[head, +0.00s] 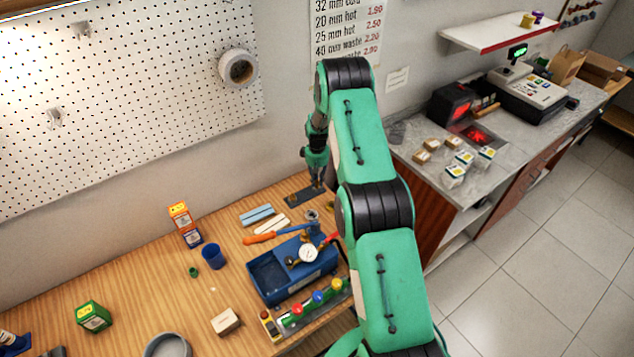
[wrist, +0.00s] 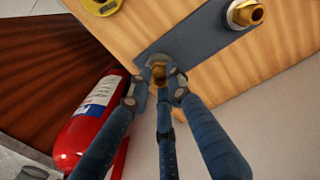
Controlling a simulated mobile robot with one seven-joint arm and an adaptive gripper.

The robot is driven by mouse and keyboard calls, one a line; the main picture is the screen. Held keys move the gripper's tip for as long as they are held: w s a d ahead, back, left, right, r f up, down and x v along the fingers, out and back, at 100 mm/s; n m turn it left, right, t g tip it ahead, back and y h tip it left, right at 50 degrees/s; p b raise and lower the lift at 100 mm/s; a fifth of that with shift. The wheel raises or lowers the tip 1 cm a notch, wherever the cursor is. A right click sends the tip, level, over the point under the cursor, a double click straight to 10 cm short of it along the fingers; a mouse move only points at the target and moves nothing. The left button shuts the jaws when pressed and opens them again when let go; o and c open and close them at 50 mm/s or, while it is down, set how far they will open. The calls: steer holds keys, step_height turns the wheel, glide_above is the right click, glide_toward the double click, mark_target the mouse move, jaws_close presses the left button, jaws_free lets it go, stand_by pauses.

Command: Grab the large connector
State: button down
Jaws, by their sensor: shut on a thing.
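In the wrist view, my gripper (wrist: 158,80) is shut on a brass connector (wrist: 159,67), which the fingers partly hide. This connector is at the edge of a dark grey strip (wrist: 202,40); I cannot tell whether it still touches the strip. A second connector (wrist: 245,13), brass with a silvery collar, sits at the strip's other end and looks bigger in this view. In the head view, my gripper (head: 318,183) points down over the dark strip (head: 301,197) at the back right of the wooden bench. The held connector is too small to make out there.
A red extinguisher (wrist: 85,135) stands below the bench edge. On the bench, a blue tray (head: 268,283) with a gauge (head: 308,254), an orange-handled tool (head: 262,238) and light blue bars (head: 257,215) lie near the strip. A pegboard wall (head: 120,90) rises behind.

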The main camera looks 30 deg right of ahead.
mark_target(317, 182)
steer(key=shift+r, duration=0.85)
steer(key=shift+r+b, duration=0.55)
steer(key=shift+r, duration=0.3)
steer(key=s+a+b, duration=0.1)
steer(key=s+a, duration=0.2)
steer(key=s, duration=0.4)
steer(key=s+a+r+b, duration=0.1)
steer(key=s+a, duration=0.2)
steer(key=s, duration=0.4)
steer(key=shift+s+a+r, duration=0.2)
steer(key=shift+s, duration=0.1)
